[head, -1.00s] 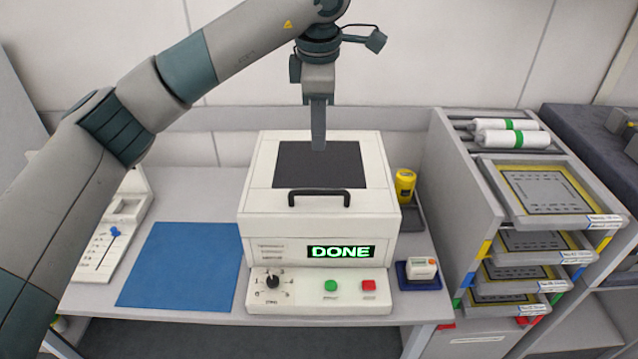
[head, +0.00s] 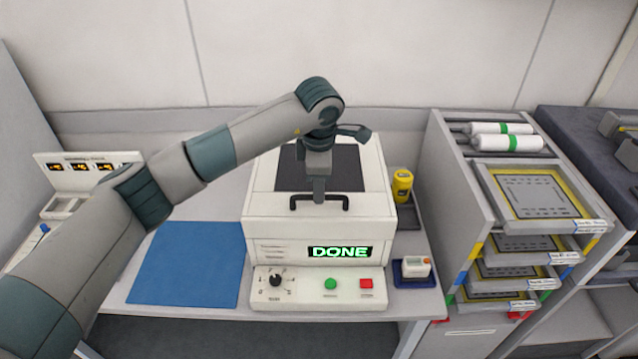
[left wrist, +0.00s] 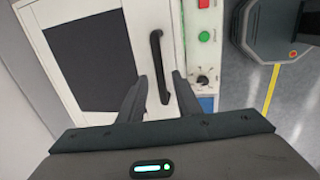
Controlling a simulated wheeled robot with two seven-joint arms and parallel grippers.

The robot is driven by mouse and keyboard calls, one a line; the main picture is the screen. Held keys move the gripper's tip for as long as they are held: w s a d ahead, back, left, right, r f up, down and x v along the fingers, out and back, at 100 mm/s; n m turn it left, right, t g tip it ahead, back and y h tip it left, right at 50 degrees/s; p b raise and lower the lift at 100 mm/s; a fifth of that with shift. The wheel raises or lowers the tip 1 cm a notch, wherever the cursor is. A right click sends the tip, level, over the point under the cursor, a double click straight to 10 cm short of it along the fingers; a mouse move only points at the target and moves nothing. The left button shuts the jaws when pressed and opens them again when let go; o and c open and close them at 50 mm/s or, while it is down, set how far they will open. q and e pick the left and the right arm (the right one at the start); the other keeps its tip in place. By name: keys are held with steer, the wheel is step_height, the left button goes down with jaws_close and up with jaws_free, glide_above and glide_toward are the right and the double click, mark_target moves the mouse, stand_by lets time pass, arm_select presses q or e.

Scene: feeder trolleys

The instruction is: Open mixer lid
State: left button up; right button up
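The mixer (head: 262,210) is a white box on the bench, and its display (head: 340,252) reads DONE. Its lid (head: 262,178) is shut and has a dark panel and a black handle (head: 297,204) near the front edge. My left gripper (head: 319,198) points down over the handle. In the left wrist view my left gripper (left wrist: 155,85) is open, with a finger on each side of the handle (left wrist: 158,62), which lies between them. I cannot tell whether either finger touches it. My right gripper is not in view.
A blue mat (head: 188,262) lies left of the mixer. A yellow container (head: 402,185) and a small white device in a blue tray (head: 414,282) stand to its right. A rack with framed trays (head: 530,195) is further right. The wall is behind.

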arm_select(q)
steer(key=shift+w+f+p, duration=0.2)
steer(key=shift+f+p, duration=0.1)
steer(key=shift+f, duration=0.8)
jaws_close()
steer(key=shift+w+r, duration=0.1)
